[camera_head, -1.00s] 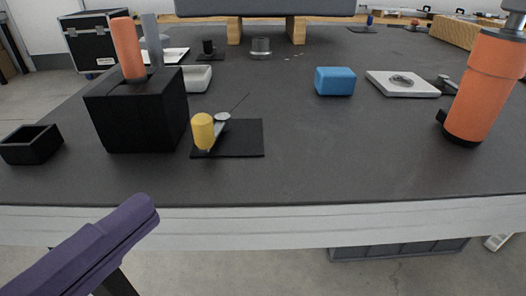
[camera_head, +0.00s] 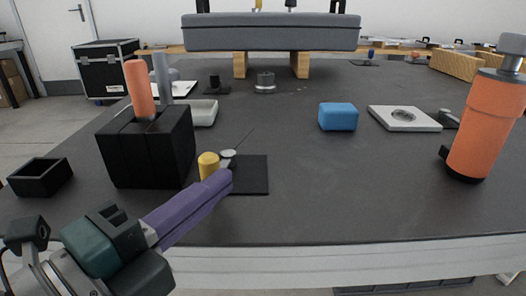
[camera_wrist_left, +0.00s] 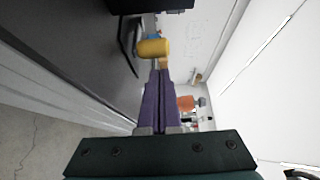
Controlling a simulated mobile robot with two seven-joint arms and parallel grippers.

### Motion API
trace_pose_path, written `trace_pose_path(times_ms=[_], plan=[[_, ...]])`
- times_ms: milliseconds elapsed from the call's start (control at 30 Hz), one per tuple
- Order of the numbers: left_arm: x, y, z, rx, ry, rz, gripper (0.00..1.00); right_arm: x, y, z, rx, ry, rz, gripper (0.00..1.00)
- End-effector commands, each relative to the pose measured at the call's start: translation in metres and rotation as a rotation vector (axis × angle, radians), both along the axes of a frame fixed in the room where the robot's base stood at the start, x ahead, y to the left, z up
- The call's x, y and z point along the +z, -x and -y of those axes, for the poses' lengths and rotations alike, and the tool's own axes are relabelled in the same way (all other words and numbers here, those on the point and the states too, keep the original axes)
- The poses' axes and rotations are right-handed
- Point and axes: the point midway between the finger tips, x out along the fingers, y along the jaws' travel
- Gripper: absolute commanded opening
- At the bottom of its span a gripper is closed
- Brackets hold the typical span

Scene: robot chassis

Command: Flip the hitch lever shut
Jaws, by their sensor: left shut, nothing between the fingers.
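The hitch lever has a yellow knob (camera_head: 208,165) and a round silver pivot (camera_head: 228,153), set on a flat black plate (camera_head: 252,174) on the table. My left gripper (camera_head: 228,176) has purple fingers that are shut and empty. In the head view its fingertips are beside the knob, to its right and slightly nearer, partly covering the lever and plate. In the left wrist view the yellow knob (camera_wrist_left: 154,48) is just beyond the closed fingertips (camera_wrist_left: 160,68). I cannot tell whether they touch. My right gripper is not in view.
A black block (camera_head: 148,150) with an orange handle stands left of the plate. A small black bin (camera_head: 40,178) is farther left. A blue box (camera_head: 338,117), a white plate (camera_head: 385,120) and an orange cylinder (camera_head: 485,125) are to the right. The table's front middle is clear.

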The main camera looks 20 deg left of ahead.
Motion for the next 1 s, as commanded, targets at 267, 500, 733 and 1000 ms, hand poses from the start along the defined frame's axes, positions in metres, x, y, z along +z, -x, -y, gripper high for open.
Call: trace_pose_path(times_ms=[267,500,733,1000], plan=[[0.000,-0.004,-0.007,0.000,0.001,0.001,0.00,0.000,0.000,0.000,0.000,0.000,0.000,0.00],[0.000,-0.004,-0.008,-0.009,-0.001,0.000,0.00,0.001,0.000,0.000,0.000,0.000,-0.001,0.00],[0.000,-0.008,-0.026,-0.118,-0.005,-0.001,0.00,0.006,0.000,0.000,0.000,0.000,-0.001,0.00],[0.000,-0.008,-0.033,-0.172,0.000,0.000,0.00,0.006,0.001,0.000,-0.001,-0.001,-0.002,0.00]])
